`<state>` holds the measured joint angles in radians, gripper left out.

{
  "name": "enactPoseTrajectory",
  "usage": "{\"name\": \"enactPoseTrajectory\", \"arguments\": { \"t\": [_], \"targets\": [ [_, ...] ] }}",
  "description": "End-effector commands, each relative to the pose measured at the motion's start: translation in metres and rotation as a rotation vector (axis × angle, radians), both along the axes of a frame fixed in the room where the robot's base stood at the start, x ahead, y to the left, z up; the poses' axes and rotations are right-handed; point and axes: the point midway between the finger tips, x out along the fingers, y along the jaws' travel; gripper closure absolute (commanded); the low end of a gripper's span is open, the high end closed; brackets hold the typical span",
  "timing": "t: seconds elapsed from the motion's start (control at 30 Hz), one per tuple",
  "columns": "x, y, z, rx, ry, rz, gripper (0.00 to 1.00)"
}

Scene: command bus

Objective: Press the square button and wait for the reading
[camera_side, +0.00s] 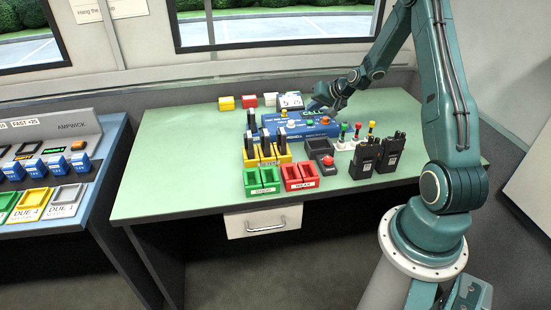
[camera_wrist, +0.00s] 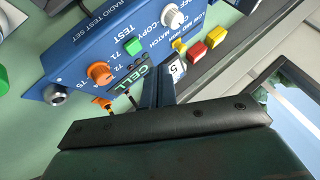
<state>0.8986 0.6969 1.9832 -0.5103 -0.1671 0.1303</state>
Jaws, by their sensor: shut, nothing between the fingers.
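The blue radio test set (camera_side: 300,131) stands near the back of the green desk. In the wrist view its sloped face (camera_wrist: 110,30) shows a green square button (camera_wrist: 133,47) by the word TEST, an orange knob (camera_wrist: 100,74) and a white knob (camera_wrist: 173,17). My gripper (camera_side: 318,105) is shut and empty over the set's back right part. In the wrist view its fingertips (camera_wrist: 160,72) appear beside the green button, apart from it in the picture. I cannot make out a reading.
Yellow, red and white blocks (camera_side: 249,101) stand at the desk's back. Black radios (camera_side: 378,155), red trays (camera_side: 300,176), green trays (camera_side: 262,180) and yellow holders (camera_side: 267,155) crowd the front. Coloured plugs (camera_side: 357,130) stand right of the set. The desk's left side (camera_side: 170,160) is clear.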

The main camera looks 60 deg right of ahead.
Motion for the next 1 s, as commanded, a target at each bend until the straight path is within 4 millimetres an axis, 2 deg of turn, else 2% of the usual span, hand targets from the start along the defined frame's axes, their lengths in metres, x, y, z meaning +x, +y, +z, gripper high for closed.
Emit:
{"name": "enactPoseTrajectory", "arguments": {
  "t": [0.1, 0.33, 1.0],
  "targets": [
    [0.000, 0.000, -0.011, 0.001, 0.001, 0.001, 1.00],
    [0.000, 0.000, -0.021, 0.001, 0.001, 0.001, 1.00],
    [0.000, 0.000, -0.022, 0.000, 0.001, 0.001, 1.00]
  ]
}}
